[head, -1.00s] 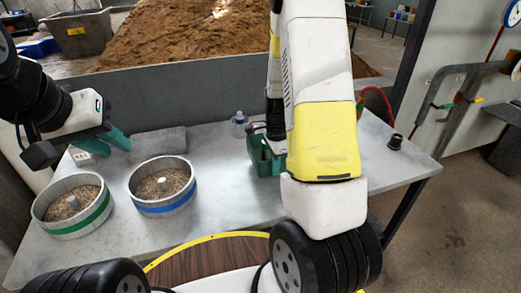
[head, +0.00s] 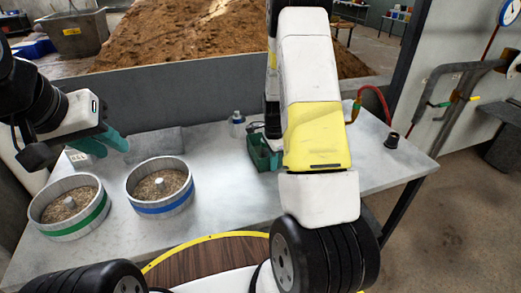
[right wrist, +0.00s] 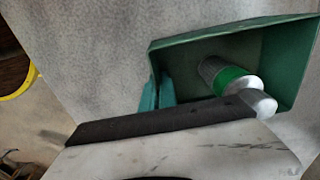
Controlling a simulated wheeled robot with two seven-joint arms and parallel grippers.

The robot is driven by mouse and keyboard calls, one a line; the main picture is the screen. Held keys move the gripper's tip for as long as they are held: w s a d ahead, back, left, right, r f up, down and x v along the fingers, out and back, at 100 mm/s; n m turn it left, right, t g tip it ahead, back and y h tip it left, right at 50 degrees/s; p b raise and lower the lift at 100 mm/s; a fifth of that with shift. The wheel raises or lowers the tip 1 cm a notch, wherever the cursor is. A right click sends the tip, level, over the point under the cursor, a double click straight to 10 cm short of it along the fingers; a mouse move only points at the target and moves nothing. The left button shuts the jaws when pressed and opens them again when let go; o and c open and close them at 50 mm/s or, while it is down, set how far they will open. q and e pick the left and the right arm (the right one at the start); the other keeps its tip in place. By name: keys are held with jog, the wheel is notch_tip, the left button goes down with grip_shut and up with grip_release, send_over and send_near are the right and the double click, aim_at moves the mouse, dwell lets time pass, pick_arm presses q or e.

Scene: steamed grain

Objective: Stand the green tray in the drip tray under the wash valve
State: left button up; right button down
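The green tray (head: 258,153) is on or just above the table behind my right forearm, which hides part of it. In the right wrist view, the tray (right wrist: 200,42) shows its open inside, with a grey ribbed cylinder with a green band (right wrist: 230,76) in it. My right gripper's teal fingers (right wrist: 158,93) straddle the tray's near left wall and look closed on it. In the head view my right gripper is mostly hidden. My left gripper (head: 112,142) is over the table's left side, apart from the tray; its finger gap is unclear. A pipe with green and yellow handles (head: 440,104), possibly the wash valve, is at the right.
Two round pans of grain, one green-banded (head: 70,228) and one blue-banded (head: 165,207), stand on the table (head: 225,205). A small bottle (head: 238,126) stands behind the tray. A black fitting (head: 391,140) and red hose (head: 376,91) are right. A dark bin-like thing (head: 502,150) is beyond.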

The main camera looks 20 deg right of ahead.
jog(key=shift+f, duration=0.1)
jog(key=c, duration=1.7)
grip_release()
